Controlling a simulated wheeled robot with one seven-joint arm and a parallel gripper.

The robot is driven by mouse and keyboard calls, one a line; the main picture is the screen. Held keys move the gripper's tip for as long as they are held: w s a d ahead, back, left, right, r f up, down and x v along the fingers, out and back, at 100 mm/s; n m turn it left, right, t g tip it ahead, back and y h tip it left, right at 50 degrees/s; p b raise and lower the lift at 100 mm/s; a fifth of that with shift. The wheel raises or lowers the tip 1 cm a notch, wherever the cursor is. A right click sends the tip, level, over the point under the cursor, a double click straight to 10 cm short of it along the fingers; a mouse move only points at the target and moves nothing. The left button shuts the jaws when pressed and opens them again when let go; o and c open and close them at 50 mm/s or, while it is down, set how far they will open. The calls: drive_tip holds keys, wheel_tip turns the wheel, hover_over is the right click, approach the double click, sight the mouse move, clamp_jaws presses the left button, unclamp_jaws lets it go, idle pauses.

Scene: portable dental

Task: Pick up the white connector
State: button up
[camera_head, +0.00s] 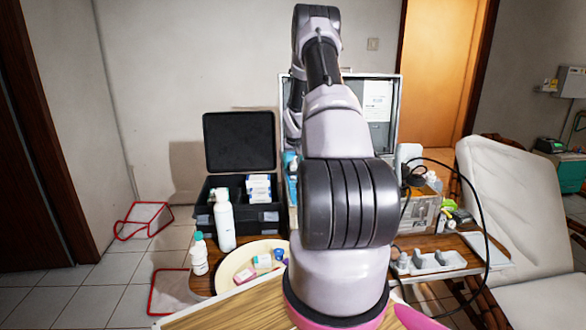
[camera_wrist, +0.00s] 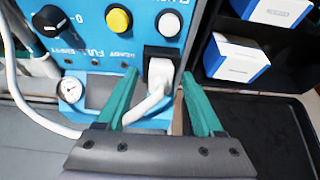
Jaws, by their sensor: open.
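The white connector (camera_wrist: 160,76) sits in a black socket (camera_wrist: 158,52) on the front of a blue control panel (camera_wrist: 90,50) in the wrist view. Its white cable (camera_wrist: 143,108) bends down and to the left from it. My gripper (camera_wrist: 160,73) is open, with one teal finger on each side of the connector. Gaps show between the fingers and the connector, and I cannot tell how far the tips reach in depth. In the head view my arm hides the gripper and the connector.
A bottle (camera_head: 224,222) and a round tray (camera_head: 226,277) stand left of my arm.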

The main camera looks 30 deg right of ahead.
clamp_jaws()
wheel_tip(320, 180, up, 10)
drive_tip(key=shift+r, duration=0.1)
idle(0.5)
